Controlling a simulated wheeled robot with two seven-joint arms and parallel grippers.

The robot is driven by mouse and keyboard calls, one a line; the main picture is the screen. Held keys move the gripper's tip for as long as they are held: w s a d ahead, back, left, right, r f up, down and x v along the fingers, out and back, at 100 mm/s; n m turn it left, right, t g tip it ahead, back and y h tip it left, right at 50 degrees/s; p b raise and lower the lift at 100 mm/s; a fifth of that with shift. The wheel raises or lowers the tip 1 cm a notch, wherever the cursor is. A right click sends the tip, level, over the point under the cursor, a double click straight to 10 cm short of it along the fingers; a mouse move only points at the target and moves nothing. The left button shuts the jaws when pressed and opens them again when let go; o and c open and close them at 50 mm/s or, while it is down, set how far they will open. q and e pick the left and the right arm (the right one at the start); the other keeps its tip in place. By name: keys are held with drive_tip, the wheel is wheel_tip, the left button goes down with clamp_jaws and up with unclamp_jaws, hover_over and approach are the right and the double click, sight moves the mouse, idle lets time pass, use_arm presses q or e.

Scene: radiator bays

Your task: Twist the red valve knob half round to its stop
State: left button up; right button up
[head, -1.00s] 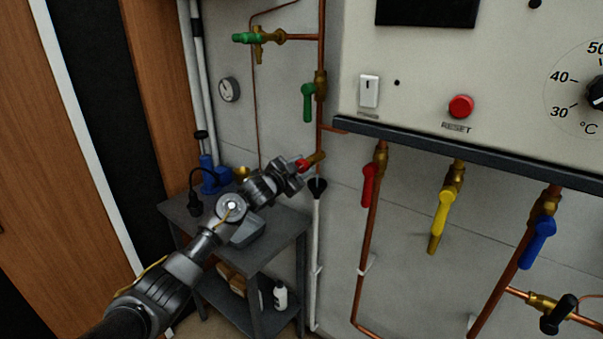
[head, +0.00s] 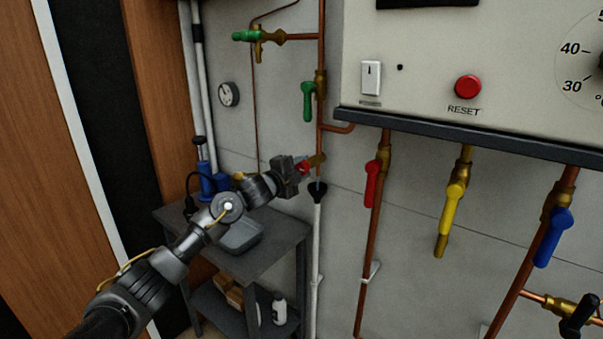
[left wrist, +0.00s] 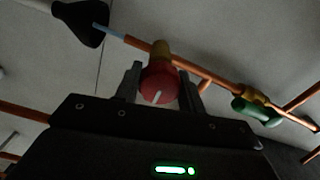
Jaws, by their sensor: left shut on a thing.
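The red valve knob (head: 303,168) sits on a brass fitting on the copper pipe above the black funnel. In the left wrist view the red knob (left wrist: 159,84) is round with a white mark on its face. My left gripper (head: 297,170) is at the knob. The left wrist view shows its two fingers (left wrist: 160,88) on either side of the knob, shut on it. In the head view the gripper body partly hides the knob. My right gripper is in neither view.
A grey trolley (head: 272,255) stands below my left arm. A black funnel (head: 317,191) is just below the knob. Red (head: 371,185), yellow (head: 453,209) and blue (head: 553,237) lever handles hang to the right. A green lever (head: 308,102) is above.

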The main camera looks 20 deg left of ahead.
use_arm(q)
drive_tip(key=shift+m, duration=0.3)
drive_tip(key=o, duration=1)
drive_tip(key=shift+c, duration=0.2)
drive_tip(key=shift+s+a+f+b, duration=0.1)
drive_tip(key=shift+s+a+b, duration=0.2)
drive_tip(key=shift+s, duration=0.2)
drive_tip(key=b+v, duration=0.2)
drive_tip(key=v, duration=0.7)
drive_tip(key=shift+s, duration=0.4)
